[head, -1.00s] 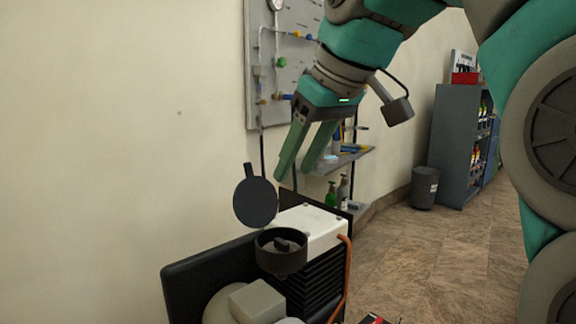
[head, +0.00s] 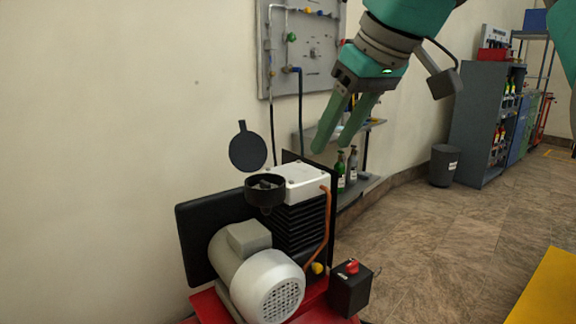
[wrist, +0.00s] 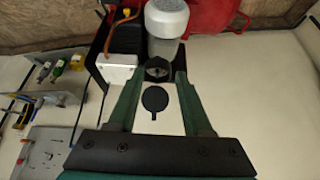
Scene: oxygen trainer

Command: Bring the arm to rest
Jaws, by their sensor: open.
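My gripper (head: 333,150) is open and empty in the head view. Its two green fingers point down and to the left, above and to the right of the compressor's white head. In the wrist view my gripper (wrist: 155,88) shows its two fingers apart, with nothing between the tips.
A compressor with a grey motor (head: 268,285) and a black cup-shaped part (head: 264,190) stands on a red base. A panel (head: 305,60) and a shelf (head: 372,125) are on the wall. A bin (head: 444,166) and a grey cabinet (head: 480,125) stand behind clear floor.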

